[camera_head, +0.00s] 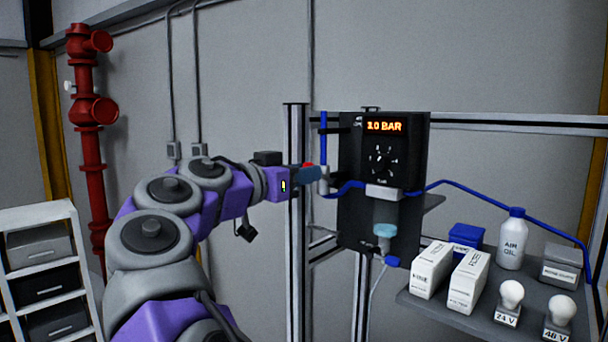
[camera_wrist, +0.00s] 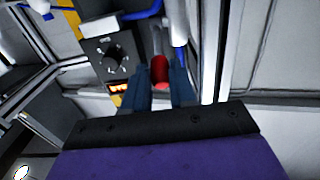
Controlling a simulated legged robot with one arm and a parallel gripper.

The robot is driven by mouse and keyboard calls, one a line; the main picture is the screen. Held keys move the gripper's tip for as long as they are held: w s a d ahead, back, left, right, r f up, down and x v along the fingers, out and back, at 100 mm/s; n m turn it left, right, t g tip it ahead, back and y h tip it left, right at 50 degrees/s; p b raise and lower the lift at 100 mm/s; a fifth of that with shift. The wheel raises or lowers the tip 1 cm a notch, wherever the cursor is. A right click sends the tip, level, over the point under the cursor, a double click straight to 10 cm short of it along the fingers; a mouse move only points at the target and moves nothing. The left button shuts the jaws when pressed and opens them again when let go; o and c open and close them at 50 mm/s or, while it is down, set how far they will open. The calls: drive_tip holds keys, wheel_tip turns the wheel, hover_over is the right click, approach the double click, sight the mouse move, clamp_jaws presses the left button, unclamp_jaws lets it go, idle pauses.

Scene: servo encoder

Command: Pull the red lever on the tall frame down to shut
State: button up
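The red lever (camera_wrist: 160,72) shows in the wrist view between the two dark blue fingers of my gripper (camera_wrist: 161,84). It fills the narrow gap between them, and the fingers look shut on its sides. In the head view, only a small red part of the lever (camera_head: 308,165) shows above the fingers of my gripper (camera_head: 312,175). My fingers hide the rest of it. The lever is beside the tall metal frame (camera_head: 296,240), close to a light grey fitting on the blue air line (camera_head: 323,135).
A black panel (camera_head: 350,215) with a dial and a display reading "10 BAR" (camera_head: 384,127) stands just right of my gripper. A red pipe (camera_head: 90,165) and white rack stand left.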

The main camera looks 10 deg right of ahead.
drive_tip(key=shift+s+a+f, duration=0.1)
drive_tip(key=shift+a+f, duration=0.15)
drive_tip(key=shift+f, duration=0.1)
drive_tip(key=shift+s+a+f+b, duration=0.1)
drive_tip(key=shift+a+f+b, duration=0.05)
drive_tip(key=shift+f+b, duration=0.35)
drive_tip(key=shift+s+a+f+b, duration=0.1)
drive_tip(key=shift+f+b, duration=0.15)
drive_tip(key=shift+b, duration=0.3)
